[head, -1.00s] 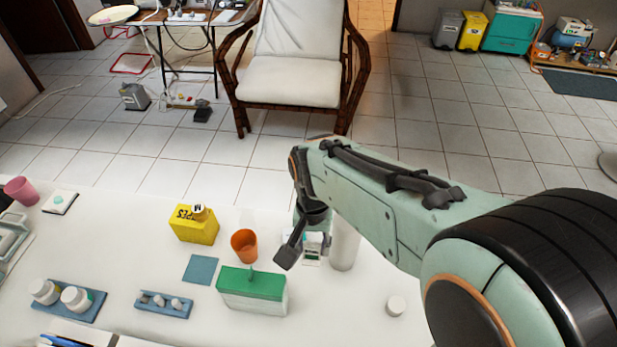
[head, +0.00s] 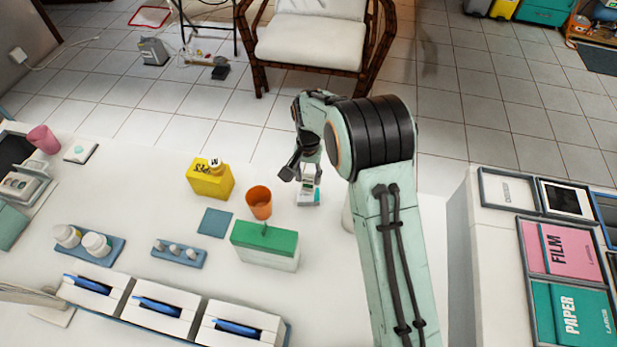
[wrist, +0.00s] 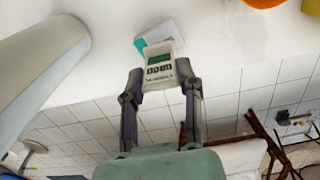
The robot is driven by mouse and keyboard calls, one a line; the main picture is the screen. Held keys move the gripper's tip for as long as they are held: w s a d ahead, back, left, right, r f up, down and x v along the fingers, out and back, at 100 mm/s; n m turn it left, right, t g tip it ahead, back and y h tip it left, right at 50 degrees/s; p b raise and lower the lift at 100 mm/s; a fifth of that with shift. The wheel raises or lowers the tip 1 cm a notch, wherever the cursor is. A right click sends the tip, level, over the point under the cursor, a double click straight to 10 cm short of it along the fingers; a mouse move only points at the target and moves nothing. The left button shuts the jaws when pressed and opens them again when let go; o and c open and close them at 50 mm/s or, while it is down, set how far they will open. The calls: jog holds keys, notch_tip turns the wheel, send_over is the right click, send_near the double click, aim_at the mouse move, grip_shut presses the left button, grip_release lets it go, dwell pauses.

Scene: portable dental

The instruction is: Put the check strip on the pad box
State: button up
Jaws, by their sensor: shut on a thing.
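My gripper (wrist: 161,78) is shut on a small white device (wrist: 160,66) with a green screen and dark keys, held between its fingertips. No thing is clearly recognisable as a separate check strip; I cannot tell if this device is it. In the head view my gripper (head: 303,172) is over the back of the white table, right of the orange cup. A white box with a green top (head: 265,243), perhaps the pad box, stands in front of the cup and apart from the gripper. A white-and-teal item (wrist: 155,34) lies beyond the held device.
The orange cup (head: 259,202), yellow box (head: 210,180) and flat blue square (head: 215,222) stand left of my gripper. A tall white cylinder (wrist: 35,75) is close by in the wrist view. Blue trays with small items fill the front left. A cabinet (head: 457,235) stands right.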

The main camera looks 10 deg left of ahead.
aim_at(309, 174)
jog(key=shift+f, duration=0.95)
jog(key=o, duration=0.8)
jog(key=shift+f, duration=0.15)
jog(key=shift+c, duration=0.2)
notch_tip(309, 174, up, 12)
jog(key=shift+r, duration=0.2)
